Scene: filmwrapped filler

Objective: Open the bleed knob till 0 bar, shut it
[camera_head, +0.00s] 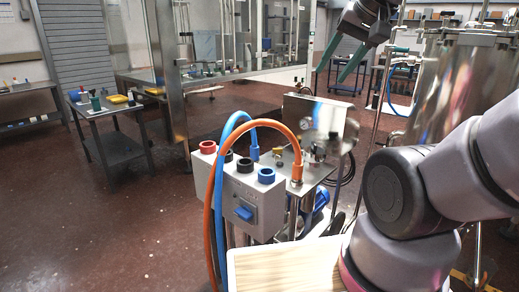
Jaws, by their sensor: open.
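My gripper (330,76) hangs at the top right of the head view, its two teal fingers apart with nothing between them. It is above and behind a metal fixture plate (310,172) and apart from it. Small dark and yellow fittings (278,152) stand on the plate; I cannot tell which, if any, is the bleed knob. No pressure reading can be made out. A grey box (262,198) in front carries a red ring (207,147), a dark ring (245,165), a blue ring (266,175) and a blue front part (244,211).
An orange hose (258,123) and a blue hose (222,137) arch over the box. A shiny metal vessel (450,85) stands at the right behind my arm. A light wooden board (285,268) is at the bottom. A side table (110,108) stands left; the floor between is clear.

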